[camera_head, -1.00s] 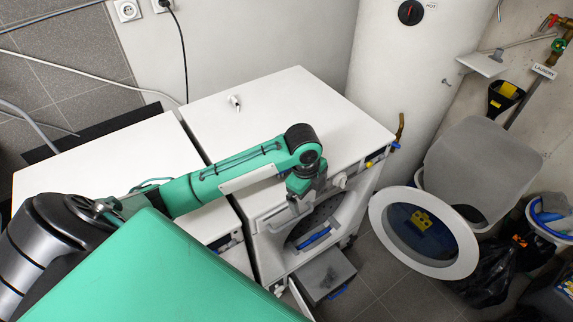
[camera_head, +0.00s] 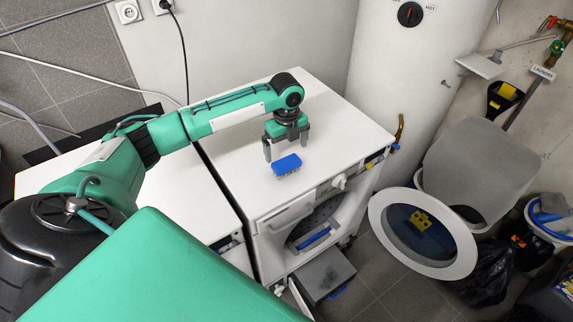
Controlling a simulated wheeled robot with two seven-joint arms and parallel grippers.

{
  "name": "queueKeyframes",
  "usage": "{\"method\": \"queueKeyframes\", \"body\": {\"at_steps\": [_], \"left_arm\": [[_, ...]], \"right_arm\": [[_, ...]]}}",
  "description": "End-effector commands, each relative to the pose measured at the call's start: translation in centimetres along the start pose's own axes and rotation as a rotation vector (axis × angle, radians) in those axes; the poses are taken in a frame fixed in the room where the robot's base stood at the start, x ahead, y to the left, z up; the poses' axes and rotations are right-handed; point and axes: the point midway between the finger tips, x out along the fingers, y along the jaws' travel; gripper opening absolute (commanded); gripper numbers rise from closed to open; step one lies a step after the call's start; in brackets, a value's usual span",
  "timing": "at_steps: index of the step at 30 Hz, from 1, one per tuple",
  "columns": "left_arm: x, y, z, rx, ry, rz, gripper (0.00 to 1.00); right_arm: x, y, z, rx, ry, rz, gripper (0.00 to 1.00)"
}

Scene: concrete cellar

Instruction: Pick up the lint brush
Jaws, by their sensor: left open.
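The lint brush (camera_head: 286,164) has a blue back with pale bristles below. It lies on the white top of the washing machine (camera_head: 240,172), near its front edge. My left gripper (camera_head: 286,150) points down above the machine top, just behind the brush in the picture. Its two fingers are spread and nothing is between them. I cannot tell the exact height of the fingertips over the brush. My right gripper is out of view.
The machine's round door (camera_head: 455,262) hangs open at the right, beside a white boiler (camera_head: 385,80). A second white machine stands at the left. The machine top behind my gripper is mostly clear.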

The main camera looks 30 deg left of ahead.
Motion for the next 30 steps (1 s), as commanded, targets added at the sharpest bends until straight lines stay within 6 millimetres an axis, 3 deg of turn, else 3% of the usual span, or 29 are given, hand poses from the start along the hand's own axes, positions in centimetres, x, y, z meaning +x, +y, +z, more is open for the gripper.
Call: {"method": "queueKeyframes", "body": {"at_steps": [8,18,26,30], "left_arm": [[2.3,0.1,-0.1,-0.001,0.000,0.001,1.00],[6.7,0.3,-0.6,0.000,-0.001,0.000,1.00],[7.1,0.3,-0.6,0.000,-0.002,-0.001,1.00],[7.1,0.3,-0.6,0.000,-0.002,-0.001,0.74]], "right_arm": [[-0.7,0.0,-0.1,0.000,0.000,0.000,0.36],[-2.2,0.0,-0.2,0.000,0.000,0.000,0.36],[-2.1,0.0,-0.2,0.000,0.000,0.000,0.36],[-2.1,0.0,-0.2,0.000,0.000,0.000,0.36]]}}
